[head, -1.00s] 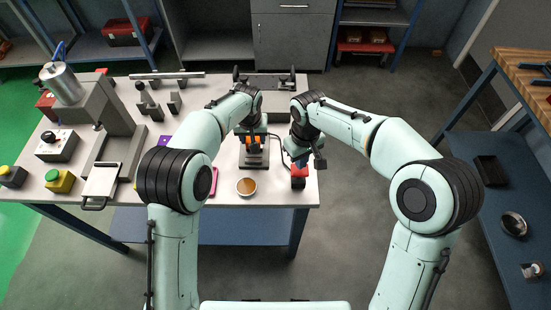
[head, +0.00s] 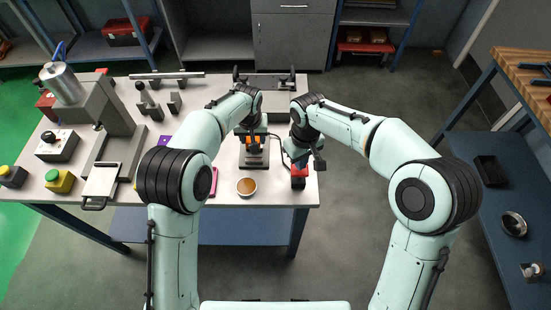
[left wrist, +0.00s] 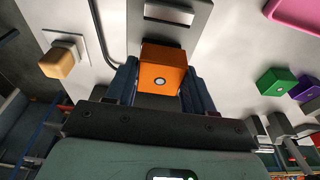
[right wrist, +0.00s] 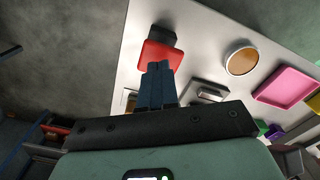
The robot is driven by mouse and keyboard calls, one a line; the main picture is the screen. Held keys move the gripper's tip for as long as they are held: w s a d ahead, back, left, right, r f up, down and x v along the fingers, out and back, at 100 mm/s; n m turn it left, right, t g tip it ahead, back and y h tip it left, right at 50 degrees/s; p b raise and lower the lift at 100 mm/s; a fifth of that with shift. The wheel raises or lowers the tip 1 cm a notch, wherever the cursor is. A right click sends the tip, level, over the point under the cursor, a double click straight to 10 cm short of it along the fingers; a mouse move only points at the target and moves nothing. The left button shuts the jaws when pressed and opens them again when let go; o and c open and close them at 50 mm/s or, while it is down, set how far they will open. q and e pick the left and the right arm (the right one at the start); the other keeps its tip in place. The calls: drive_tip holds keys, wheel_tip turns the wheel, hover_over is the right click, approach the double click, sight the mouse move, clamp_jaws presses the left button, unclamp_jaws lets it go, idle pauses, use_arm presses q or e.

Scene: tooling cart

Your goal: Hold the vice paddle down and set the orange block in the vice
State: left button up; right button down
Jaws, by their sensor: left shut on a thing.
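The orange block (head: 252,141) is gripped between the fingers of my left gripper (head: 254,136). The left wrist view shows the orange block (left wrist: 162,72) with a finger on each side. The grey vice (head: 254,160) lies just under it on the bench; whether the block touches the vice is hidden. The red vice paddle (head: 299,170) is near the bench's right edge, on a dark base. My right gripper (head: 297,160) is at the paddle. In the right wrist view its fingers (right wrist: 159,70) are together with tips at the red paddle (right wrist: 160,52); contact cannot be told.
A brown-filled round dish (head: 246,187) and a pink tray (head: 213,182) sit in front of the vice. A press (head: 110,110) stands on the left. The left wrist view shows a wooden cube (left wrist: 57,62) and green (left wrist: 276,81) and purple blocks beside the vice.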

drive_tip(key=shift+f, duration=0.3)
drive_tip(key=shift+f, duration=0.15)
drive_tip(key=shift+s+f, duration=0.1)
drive_tip(key=shift+f, duration=1.3)
idle(0.3)
drive_tip(key=shift+f, duration=0.55)
use_arm(q)
drive_tip(key=shift+f, duration=0.1)
